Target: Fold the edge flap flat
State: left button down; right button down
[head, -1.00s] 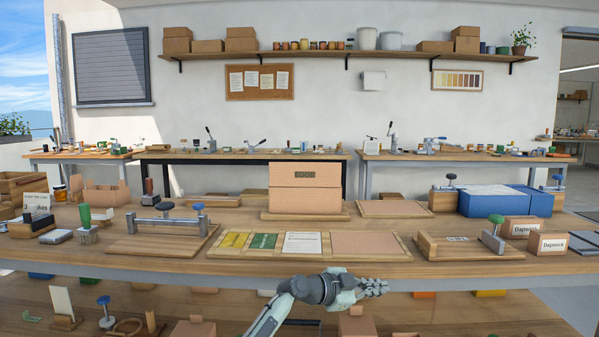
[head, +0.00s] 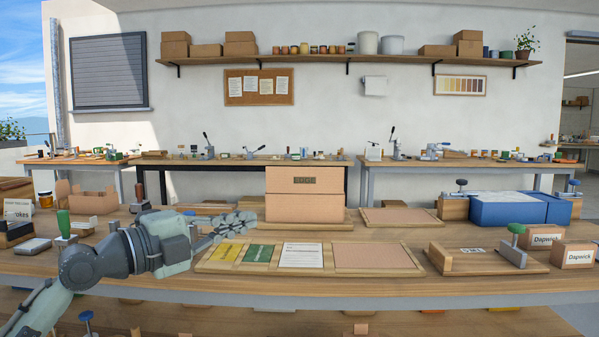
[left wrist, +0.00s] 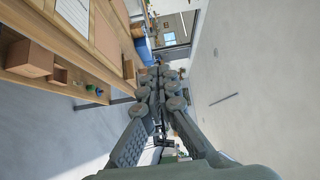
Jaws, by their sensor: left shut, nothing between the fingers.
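A tan cardboard box (head: 305,208) with a dark EDGE label (head: 304,180) stands on a wooden base behind the middle of the bench in the head view. A seam crosses its front below the label; I cannot tell whether the upper panel is an upright flap. My left gripper (head: 236,222) is shut and empty. It appears in front of and left of the box, over the left end of the wooden tray, and apart from the box. Its closed fingers also show in the left wrist view (left wrist: 165,85). My right gripper is not in view.
The wooden tray (head: 428,268) holds yellow and green cards, a white sheet and a tan panel. A clamp fixture (head: 480,262) and Dapwick boxes (head: 573,254) stand to its right. A blue block (head: 515,208) is behind them. My left arm covers the bench's left part.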

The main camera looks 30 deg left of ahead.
aim_at(280, 178)
jog(key=i+j, duration=0.95)
jog(key=i, duration=0.1)
